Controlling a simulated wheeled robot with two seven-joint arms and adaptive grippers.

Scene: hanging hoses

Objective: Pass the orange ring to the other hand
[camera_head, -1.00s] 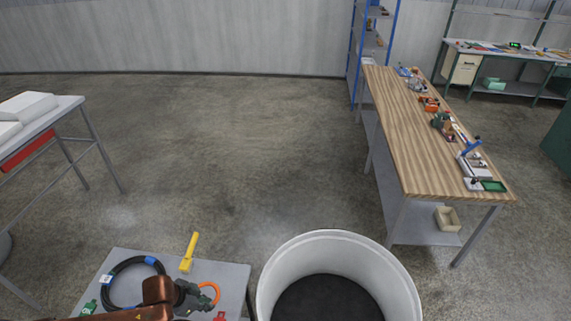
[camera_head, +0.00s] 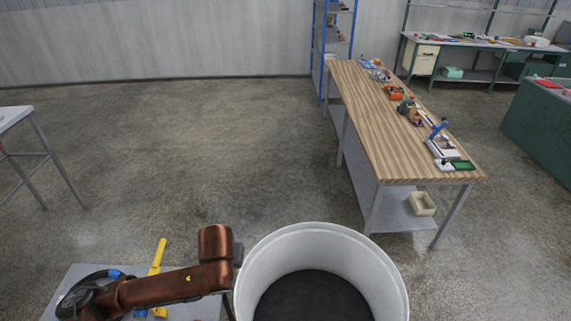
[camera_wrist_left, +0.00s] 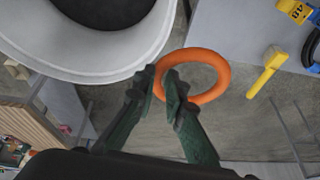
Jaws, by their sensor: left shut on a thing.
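The orange ring (camera_wrist_left: 222,76) shows in the left wrist view. My left gripper (camera_wrist_left: 162,76) is shut on the ring's left side, and the rest of the ring reaches out to the right. The ring hangs over the floor, beside the rim of a white bin. In the head view my copper-coloured left arm crosses the lower left with its wrist near the bin. The ring and the left fingertips cannot be made out there. My right gripper is in neither view.
The white round bin (camera_head: 249,263) stands at bottom centre, open at the top. A grey table (camera_head: 73,276) at lower left holds a black coiled hose (camera_head: 76,285) and a yellow tool (camera_head: 158,256). A wooden workbench (camera_head: 385,125) stands at right. Open floor lies between.

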